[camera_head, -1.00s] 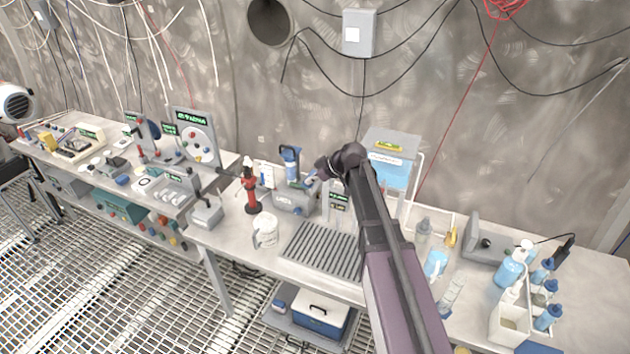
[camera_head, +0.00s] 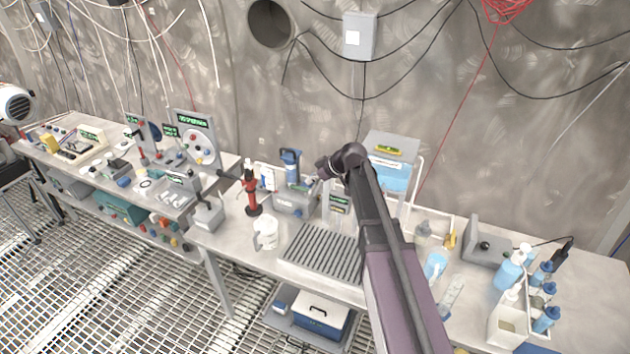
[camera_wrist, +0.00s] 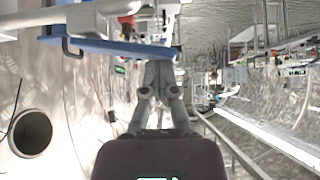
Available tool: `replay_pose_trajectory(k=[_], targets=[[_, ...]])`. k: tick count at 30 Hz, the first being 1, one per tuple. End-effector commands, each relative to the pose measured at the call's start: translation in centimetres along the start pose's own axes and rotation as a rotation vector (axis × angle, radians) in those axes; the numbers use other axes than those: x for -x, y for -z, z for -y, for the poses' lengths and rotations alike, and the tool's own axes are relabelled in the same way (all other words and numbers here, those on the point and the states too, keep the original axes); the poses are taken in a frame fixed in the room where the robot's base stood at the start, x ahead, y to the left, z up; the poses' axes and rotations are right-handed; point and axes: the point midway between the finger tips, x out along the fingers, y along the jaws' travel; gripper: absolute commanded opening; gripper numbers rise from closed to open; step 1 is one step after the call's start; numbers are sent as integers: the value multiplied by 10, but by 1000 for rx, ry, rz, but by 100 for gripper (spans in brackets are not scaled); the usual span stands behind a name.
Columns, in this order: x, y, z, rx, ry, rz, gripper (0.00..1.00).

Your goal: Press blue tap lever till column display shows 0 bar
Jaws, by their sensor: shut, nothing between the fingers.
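The column with small green displays (camera_head: 340,203) stands on the bench behind the slatted drip tray; its digits are too small to read. My gripper (camera_head: 321,171) is above and just left of the column top, partly hidden by my own wrist. In the wrist view my gripper (camera_wrist: 158,68) is shut and empty, its fingers together. Their tips are against or very close to a long blue bar (camera_wrist: 110,46), which looks like the blue tap lever; I cannot tell whether they touch. In the head view the lever is mostly hidden.
A grey device with a blue handle (camera_head: 290,165) stands left of my gripper, beside a red stand (camera_head: 251,195). A white mug (camera_head: 265,233) is left of the slatted tray (camera_head: 318,252). A water container (camera_head: 390,165) stands behind my arm. Bottles (camera_head: 510,268) fill the right.

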Motion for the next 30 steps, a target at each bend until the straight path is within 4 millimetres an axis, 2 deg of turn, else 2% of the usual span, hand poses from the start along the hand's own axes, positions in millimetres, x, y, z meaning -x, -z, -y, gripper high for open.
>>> replay_pose_trajectory(k=[17,30], targets=[[3,2,0,0,1,0,0],[24,21,-3,-1,0,0,0]])
